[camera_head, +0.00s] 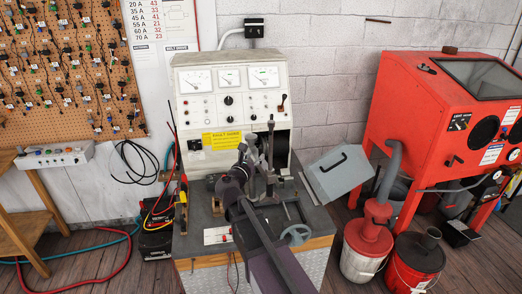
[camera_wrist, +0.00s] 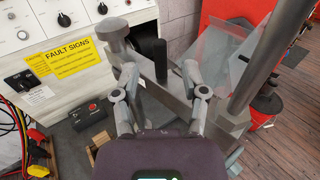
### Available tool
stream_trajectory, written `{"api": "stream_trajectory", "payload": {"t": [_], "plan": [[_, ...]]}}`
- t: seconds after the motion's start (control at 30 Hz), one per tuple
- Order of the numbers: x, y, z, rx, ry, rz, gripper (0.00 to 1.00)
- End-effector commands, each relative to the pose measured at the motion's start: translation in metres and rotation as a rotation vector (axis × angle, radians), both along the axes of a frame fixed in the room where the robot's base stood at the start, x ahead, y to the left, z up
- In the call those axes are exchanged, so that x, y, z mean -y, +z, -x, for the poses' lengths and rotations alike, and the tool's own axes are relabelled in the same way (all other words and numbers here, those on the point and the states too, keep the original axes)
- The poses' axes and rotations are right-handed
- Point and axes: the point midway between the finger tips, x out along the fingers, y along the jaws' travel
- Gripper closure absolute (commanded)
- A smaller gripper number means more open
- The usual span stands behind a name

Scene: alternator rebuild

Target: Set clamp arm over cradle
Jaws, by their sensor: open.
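The clamp arm (camera_wrist: 153,73) is a grey bar in the wrist view. It has a round knob (camera_wrist: 113,36) at its far left end and runs down right toward a tilted grey post (camera_wrist: 262,60). My gripper (camera_wrist: 160,85) is open, its two fingers on either side of the bar. I cannot tell if either finger touches it. In the head view my gripper (camera_head: 252,152) is over the bench beside the upright post (camera_head: 270,150). I cannot make out the cradle clearly; my gripper and wrist cover that area.
The test bench panel (camera_head: 230,78) stands close behind. A handwheel (camera_head: 295,234) is on the bench's front right. A tilted clear shield (camera_wrist: 225,50) is right of the clamp. A red blast cabinet (camera_head: 410,110) stands at right. A small button box (camera_wrist: 90,114) sits left of my fingers.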

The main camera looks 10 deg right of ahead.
Motion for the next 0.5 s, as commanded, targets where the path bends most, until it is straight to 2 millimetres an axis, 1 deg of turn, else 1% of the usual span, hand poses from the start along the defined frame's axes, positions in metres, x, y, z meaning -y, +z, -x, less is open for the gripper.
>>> {"api": "stream_trajectory", "payload": {"t": [0.03, 0.2, 0.33, 0.5], "plan": [[0.004, 0.0, -0.009, 0.0, -0.001, 0.0, 0.44], [0.017, 0.0, -0.028, 0.0, 0.0, 0.0, 0.44], [0.025, 0.0, -0.037, 0.0, -0.001, 0.0, 0.44], [0.029, 0.0, -0.043, 0.0, 0.001, 0.0, 0.44]]}}
